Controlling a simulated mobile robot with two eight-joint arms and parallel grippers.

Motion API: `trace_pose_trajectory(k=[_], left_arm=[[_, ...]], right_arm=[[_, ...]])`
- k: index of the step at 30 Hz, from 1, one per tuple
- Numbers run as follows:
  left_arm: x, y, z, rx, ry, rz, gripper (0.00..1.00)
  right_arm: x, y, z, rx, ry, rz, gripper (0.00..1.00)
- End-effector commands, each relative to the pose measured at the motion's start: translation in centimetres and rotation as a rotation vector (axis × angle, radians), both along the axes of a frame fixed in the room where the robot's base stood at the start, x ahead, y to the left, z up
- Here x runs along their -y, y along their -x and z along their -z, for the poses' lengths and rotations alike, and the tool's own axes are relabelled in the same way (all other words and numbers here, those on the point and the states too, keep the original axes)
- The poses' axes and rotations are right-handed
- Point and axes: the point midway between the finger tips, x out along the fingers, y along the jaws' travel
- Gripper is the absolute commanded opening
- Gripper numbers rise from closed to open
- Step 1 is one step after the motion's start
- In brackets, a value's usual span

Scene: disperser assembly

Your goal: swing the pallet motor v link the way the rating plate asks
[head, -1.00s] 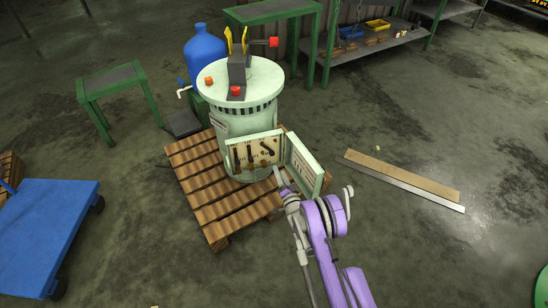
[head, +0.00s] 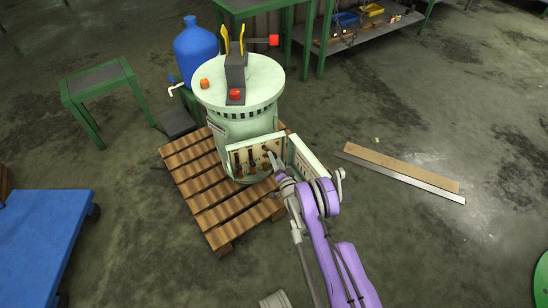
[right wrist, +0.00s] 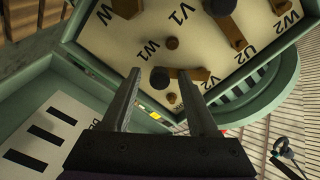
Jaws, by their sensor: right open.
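The pale green motor (head: 240,90) stands upright on a wooden pallet (head: 205,205). Its terminal box (head: 230,165) is open, and the cream terminal board (right wrist: 110,40) holds brown links with dark knobs. My right gripper (head: 270,158) is at the right part of the board. In the right wrist view its fingers (right wrist: 164,75) are open, with the dark knob (right wrist: 160,78) of one link between the tips; contact cannot be told. That link (right wrist: 187,74) lies near the V2 and W1 marks. The rating plate's text is unreadable. My left gripper is out of view.
The open box door (head: 308,157) stands close to the right gripper; its inside carries a white card with black bars (right wrist: 45,135). A blue cart (head: 40,235) is at left, a blue bottle (head: 198,58) behind. Planks (head: 400,168) lie on the floor at right.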

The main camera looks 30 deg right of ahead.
Motion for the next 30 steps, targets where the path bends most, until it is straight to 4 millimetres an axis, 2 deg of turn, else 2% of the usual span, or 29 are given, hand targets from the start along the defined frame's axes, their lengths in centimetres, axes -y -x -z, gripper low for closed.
trace_pose_trajectory(k=[3,13,30], left_arm=[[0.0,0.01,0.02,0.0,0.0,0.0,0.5],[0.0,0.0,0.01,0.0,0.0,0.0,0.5],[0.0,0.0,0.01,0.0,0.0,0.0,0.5]], right_arm=[[0.01,0.0,0.02,0.0,0.0,0.0,0.6],[0.0,-0.01,0.01,0.0,0.0,0.0,0.0],[0.0,-0.04,-0.02,0.0,-0.001,0.0,0.0]])
